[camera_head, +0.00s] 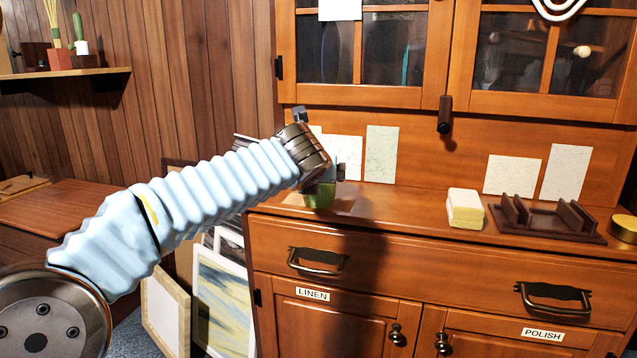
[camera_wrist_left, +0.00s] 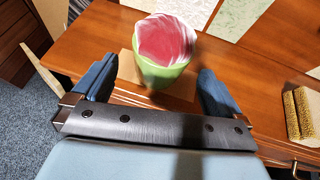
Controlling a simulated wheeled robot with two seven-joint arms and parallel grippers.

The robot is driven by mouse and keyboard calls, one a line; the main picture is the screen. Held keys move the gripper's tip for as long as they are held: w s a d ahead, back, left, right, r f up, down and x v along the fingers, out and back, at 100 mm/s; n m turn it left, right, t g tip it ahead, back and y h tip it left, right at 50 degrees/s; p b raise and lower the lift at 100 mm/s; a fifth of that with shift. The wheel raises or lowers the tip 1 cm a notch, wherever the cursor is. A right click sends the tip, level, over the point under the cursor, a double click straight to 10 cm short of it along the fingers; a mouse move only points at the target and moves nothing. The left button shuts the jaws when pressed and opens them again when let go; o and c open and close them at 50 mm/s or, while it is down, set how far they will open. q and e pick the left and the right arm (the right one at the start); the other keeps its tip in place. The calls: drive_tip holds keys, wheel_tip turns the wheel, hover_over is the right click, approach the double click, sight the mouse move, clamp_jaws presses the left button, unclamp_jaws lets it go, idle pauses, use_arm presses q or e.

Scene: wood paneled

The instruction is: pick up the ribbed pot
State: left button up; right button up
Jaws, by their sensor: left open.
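The pot (camera_wrist_left: 160,72) is green outside with a pink and white inside, and stands on the cabinet's wooden counter. In the head view only its lower green part (camera_head: 319,196) shows below my left gripper, which hides the rest; ribs cannot be made out clearly. My left gripper (camera_wrist_left: 158,78) is open and empty. In the left wrist view its blue fingers lie to either side of the pot, with gaps between. In the head view the gripper (camera_head: 322,150) is at the counter's left end. My right gripper is not in view.
On the counter (camera_head: 400,212) stand a pale yellow block (camera_head: 465,209), a dark wooden rack (camera_head: 545,217) and a yellow-topped round tin (camera_head: 624,228). Paper sheets (camera_head: 380,154) lean at the back. Framed pictures (camera_head: 222,300) stand on the floor left of the cabinet. The counter's middle is clear.

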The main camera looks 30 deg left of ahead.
use_arm(q)
drive_tip(key=x, duration=0.7)
drive_tip(key=shift+w, duration=0.25)
drive_tip(key=shift+c, duration=0.3)
drive_tip(key=shift+r, duration=0.1)
drive_tip(key=c, duration=1)
